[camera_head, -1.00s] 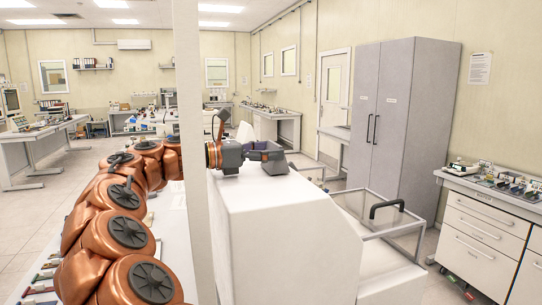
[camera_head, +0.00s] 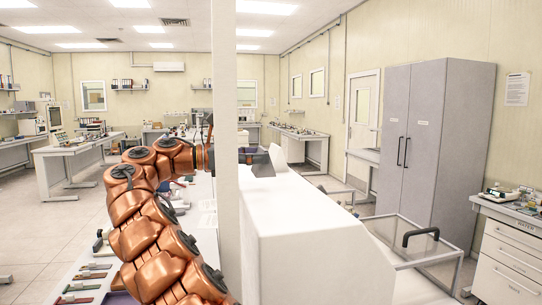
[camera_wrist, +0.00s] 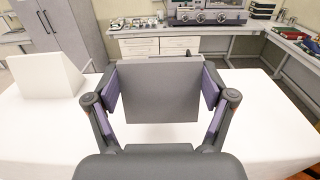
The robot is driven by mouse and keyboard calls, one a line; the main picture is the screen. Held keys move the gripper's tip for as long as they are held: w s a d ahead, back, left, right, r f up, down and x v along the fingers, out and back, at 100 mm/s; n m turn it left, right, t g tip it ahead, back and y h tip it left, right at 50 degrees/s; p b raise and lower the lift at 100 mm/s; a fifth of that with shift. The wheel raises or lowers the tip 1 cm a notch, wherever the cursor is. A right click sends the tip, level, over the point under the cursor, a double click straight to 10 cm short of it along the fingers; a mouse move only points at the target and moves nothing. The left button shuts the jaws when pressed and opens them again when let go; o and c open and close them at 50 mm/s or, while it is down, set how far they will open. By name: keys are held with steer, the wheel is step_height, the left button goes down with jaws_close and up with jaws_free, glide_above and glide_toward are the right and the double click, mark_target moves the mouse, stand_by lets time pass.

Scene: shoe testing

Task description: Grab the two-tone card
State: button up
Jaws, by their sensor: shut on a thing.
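Only one face shows clearly, so I cannot tell both tones. In the head view the card (camera_head: 264,168) shows as a small dark grey patch at my gripper (camera_head: 257,157), just right of the pillar. The pillar hides part of my wrist.
A white pillar (camera_head: 227,120) stands in front of my arm. The wrist view shows a white table (camera_wrist: 270,110) and a white wedge-like box (camera_wrist: 45,80) at left.

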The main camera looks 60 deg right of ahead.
mark_target(258, 151)
steer(key=shift+w+a+r+p, duration=0.15)
steer(key=shift+w+p, duration=0.25)
steer(key=shift+w, duration=0.2)
steer(key=shift+w+a+r+p, duration=0.1)
steer(key=shift+w+p, duration=0.25)
steer(key=shift+w, duration=0.2)
steer(key=shift+w+a+r+p, duration=0.15)
steer(key=shift+w+p, duration=0.25)
steer(key=shift+w, duration=0.2)
steer(key=shift+w+a+f+p, duration=0.1)
steer(key=shift+w+a+p, duration=0.05)
steer(key=shift+w+p, duration=0.5)
